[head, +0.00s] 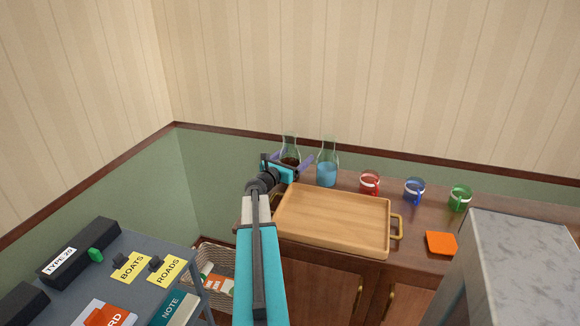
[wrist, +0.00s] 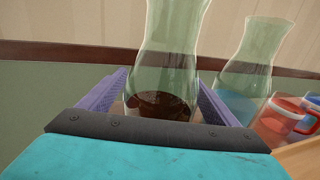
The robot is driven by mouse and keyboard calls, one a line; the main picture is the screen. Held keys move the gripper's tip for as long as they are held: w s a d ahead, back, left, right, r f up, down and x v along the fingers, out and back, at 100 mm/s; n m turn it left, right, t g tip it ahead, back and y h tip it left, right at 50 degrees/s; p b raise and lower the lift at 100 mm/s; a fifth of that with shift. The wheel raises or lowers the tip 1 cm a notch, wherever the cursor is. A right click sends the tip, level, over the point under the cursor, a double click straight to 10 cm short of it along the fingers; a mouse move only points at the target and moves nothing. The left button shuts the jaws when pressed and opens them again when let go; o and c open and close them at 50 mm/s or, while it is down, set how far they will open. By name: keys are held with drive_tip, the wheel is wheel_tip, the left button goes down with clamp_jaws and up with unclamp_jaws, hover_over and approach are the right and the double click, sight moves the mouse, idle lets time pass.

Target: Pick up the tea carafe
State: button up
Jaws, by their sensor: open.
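The tea carafe is a clear glass carafe (head: 290,149) with dark brown liquid in the bottom, standing upright at the back left of the wooden cabinet top. In the wrist view the carafe (wrist: 165,70) stands between the two purple fingers of my gripper (wrist: 163,95). My gripper (head: 291,162) is open around the lower part of the carafe, one finger on each side. Whether a finger touches the glass, I cannot tell. The gripper partly hides the carafe's lower part in the head view.
A second carafe with blue liquid (head: 327,170) stands just right of my gripper. Red (head: 370,183), blue (head: 414,190) and green (head: 460,198) mugs stand further right. A wooden tray (head: 335,222) lies in front. An orange item (head: 441,243) lies right of the tray.

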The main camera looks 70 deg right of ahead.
idle(0.4)
drive_tip(key=shift+r, duration=0.1)
drive_tip(key=c, duration=1.9)
